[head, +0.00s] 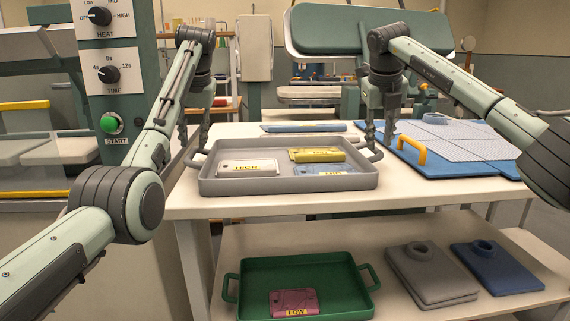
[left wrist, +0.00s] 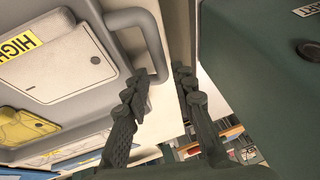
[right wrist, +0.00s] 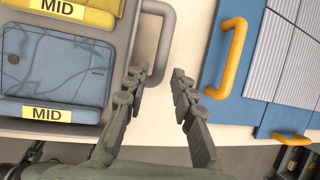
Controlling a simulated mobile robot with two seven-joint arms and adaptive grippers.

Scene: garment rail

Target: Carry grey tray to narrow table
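The grey tray (head: 290,185) lies on the cream table (head: 420,190) in the head view, holding a white piece labelled HIGH (head: 248,168), a yellow piece (head: 317,155) and a blue piece (head: 326,170), both labelled MID in the right wrist view. My left gripper (head: 194,138) is open at the tray's left handle; its fingers straddle the handle (left wrist: 150,35) in the left wrist view. My right gripper (head: 379,138) is open at the right handle; the handle (right wrist: 166,40) runs between its fingers in the right wrist view. I cannot tell which surface is the narrow table.
A blue board with orange handles (head: 460,152) lies close right of the tray. A green tray (head: 290,268) with a pink piece, and grey (head: 432,278) and blue (head: 497,268) folded garments, sit on the lower shelf. A green control panel (head: 106,75) stands close left.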

